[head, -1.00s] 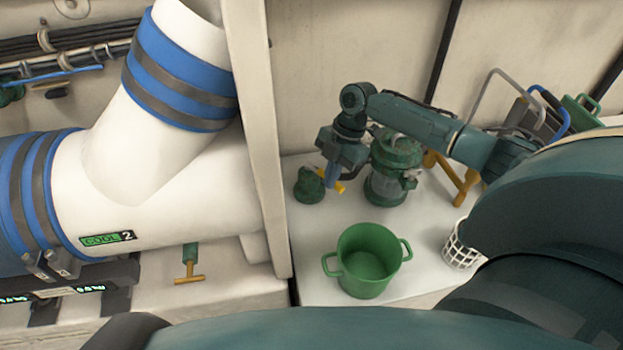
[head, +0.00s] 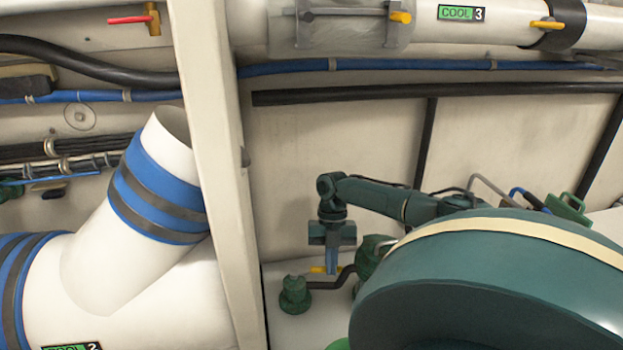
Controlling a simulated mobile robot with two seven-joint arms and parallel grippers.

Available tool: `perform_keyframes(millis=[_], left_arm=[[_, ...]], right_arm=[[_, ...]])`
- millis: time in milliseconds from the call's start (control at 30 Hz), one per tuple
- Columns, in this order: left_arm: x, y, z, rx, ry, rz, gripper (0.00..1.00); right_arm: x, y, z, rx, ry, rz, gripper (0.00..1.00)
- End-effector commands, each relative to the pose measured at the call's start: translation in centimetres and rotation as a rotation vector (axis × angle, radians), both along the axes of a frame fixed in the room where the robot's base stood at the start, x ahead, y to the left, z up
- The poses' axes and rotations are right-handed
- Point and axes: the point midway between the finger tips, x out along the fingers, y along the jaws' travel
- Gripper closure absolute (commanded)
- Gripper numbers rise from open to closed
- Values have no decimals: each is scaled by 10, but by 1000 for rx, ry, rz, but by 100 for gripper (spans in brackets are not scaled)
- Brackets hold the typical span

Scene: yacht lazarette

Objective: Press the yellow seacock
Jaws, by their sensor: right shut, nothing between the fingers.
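The yellow seacock shows as a small yellow handle (head: 317,269) beside a dark green fitting (head: 295,294) on the white ledge, low in the middle of the head view. My right gripper (head: 333,268) points down with its blue fingers shut and nothing between them. The fingertips are in front of the yellow handle and cover part of it. I cannot tell whether they touch it. My left gripper is not in view.
A pale upright post (head: 215,150) and a large white pipe (head: 150,270) are to the left. Other yellow handles (head: 547,25) sit on the upper pipe. Bare wall (head: 330,140) is above the gripper.

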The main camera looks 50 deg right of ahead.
Motion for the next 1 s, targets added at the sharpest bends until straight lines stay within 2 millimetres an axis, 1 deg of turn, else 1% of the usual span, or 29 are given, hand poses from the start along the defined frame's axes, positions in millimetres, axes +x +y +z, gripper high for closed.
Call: perform_keyframes(millis=[100, 300, 1000], left_arm=[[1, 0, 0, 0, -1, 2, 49], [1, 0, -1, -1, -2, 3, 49], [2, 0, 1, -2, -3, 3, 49]], right_arm=[[-2, -6, -1, 0, -1, -10, 100], [-2, -11, -1, 0, 0, -16, 100], [-1, -12, 0, 1, -1, -19, 100]])
